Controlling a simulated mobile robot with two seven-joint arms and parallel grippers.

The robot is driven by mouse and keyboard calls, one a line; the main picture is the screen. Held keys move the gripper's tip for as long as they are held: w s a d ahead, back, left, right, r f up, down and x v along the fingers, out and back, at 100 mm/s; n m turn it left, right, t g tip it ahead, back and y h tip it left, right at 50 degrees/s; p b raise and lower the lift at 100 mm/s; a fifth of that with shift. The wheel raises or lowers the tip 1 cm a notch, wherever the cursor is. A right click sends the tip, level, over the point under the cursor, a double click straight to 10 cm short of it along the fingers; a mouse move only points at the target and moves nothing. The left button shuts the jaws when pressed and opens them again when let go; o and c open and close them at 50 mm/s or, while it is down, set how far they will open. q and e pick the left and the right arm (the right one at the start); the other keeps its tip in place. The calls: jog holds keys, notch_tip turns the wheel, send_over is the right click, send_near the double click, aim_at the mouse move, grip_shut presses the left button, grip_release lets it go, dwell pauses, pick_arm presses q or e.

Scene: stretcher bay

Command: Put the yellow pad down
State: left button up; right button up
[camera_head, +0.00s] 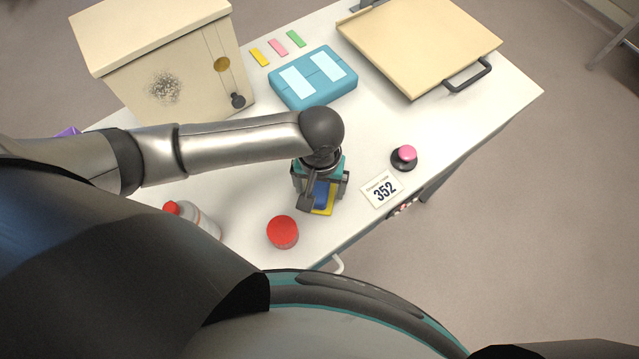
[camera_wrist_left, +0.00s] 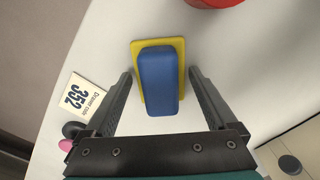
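The yellow pad (camera_head: 328,211) has a thick blue block on top and appears to lie flat on the white table. It also shows in the wrist view, with its yellow edge (camera_wrist_left: 135,62) sticking out around the blue block. My left gripper (camera_head: 325,194) is above the pad, pointing down. In the wrist view, its two fingers (camera_wrist_left: 160,78) stand on either side of the pad, with a visible gap on each side, so it is open and not holding it. The arm and gripper partly hide the pad in the head view. My right gripper is not in view.
Behind are a blue case (camera_head: 313,77), a cream box (camera_head: 165,60) and a tray (camera_head: 420,40).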

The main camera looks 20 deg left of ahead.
aim_at(320, 186)
pick_arm(q)
jog(key=shift+o, duration=0.4)
jog(key=shift+r, duration=0.1)
notch_tip(320, 186, up, 12)
jog(key=p, duration=0.2)
jog(key=shift+p, duration=0.3)
